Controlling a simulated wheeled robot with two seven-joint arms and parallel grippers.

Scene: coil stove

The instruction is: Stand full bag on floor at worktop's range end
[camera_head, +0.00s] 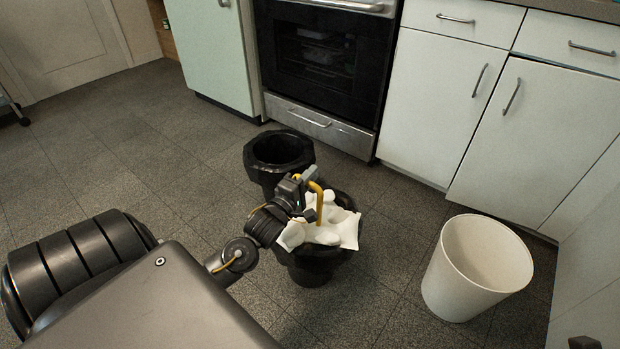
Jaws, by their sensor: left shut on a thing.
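The full bag (312,273) is black, with white crumpled contents (325,232) showing at its open top. It is upright in the middle of the view, in front of the range. A yellow strap or handle (319,203) rises over the contents. My left gripper (308,190) is at this yellow loop, shut on it above the bag. Whether the bag's base touches the floor (170,240) I cannot tell. The worktop (590,8) shows at the top right, above white cabinets; the range (325,60) stands left of them.
A second black, open-topped container (278,150) stands just behind the bag, close to the range's drawer. A white bin (475,270), seemingly empty, stands at right. White cabinets (450,90) line the back right.

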